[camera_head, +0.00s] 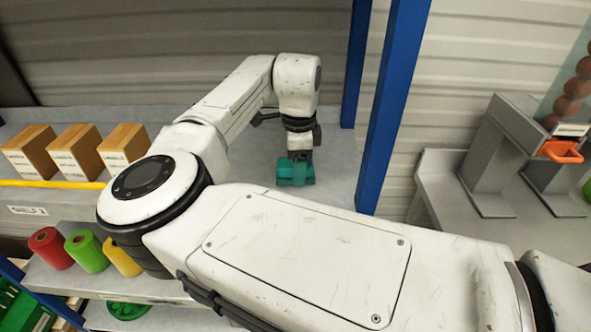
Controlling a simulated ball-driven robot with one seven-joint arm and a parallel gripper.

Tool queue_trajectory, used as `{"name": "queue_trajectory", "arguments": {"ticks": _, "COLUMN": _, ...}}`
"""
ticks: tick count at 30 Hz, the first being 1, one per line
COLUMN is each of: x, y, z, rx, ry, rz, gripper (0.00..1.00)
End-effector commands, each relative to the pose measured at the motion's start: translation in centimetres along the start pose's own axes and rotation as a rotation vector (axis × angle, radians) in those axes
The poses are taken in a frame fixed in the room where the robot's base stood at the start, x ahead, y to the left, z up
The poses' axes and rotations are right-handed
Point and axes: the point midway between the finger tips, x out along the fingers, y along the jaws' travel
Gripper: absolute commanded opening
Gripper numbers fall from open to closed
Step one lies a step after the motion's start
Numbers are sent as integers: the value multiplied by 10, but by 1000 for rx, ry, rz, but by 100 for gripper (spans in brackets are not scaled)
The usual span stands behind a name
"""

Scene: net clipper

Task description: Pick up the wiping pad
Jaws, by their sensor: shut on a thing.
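The wiping pad appears as a teal-green block (296,177) on or just above the grey shelf, near the blue upright. My gripper (299,155) points down from the end of my arm and is shut on the top of the pad. The fingers are small and dark here, so their exact hold is hard to see. I cannot tell whether the pad touches the shelf. My own arm crosses the front of the view and hides part of the shelf.
Blue uprights (388,105) stand just right of my gripper. Several cardboard boxes (75,150) sit on the shelf at left. Red, green and yellow rolls (88,250) stand on a lower shelf. A grey machine (520,150) with an orange handle stands at right.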

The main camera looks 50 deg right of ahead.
Motion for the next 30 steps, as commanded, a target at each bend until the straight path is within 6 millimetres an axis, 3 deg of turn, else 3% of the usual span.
{"name": "queue_trajectory", "arguments": {"ticks": 8, "x": -12, "y": -1, "z": 0, "rx": 0, "ry": -1, "rz": -2, "gripper": 23}}
{"name": "queue_trajectory", "arguments": {"ticks": 21, "x": -88, "y": -1, "z": 0, "rx": 1, "ry": 0, "rz": -2, "gripper": 23}}
{"name": "queue_trajectory", "arguments": {"ticks": 30, "x": -101, "y": 0, "z": 0, "rx": 2, "ry": 0, "rz": 0, "gripper": 23}}
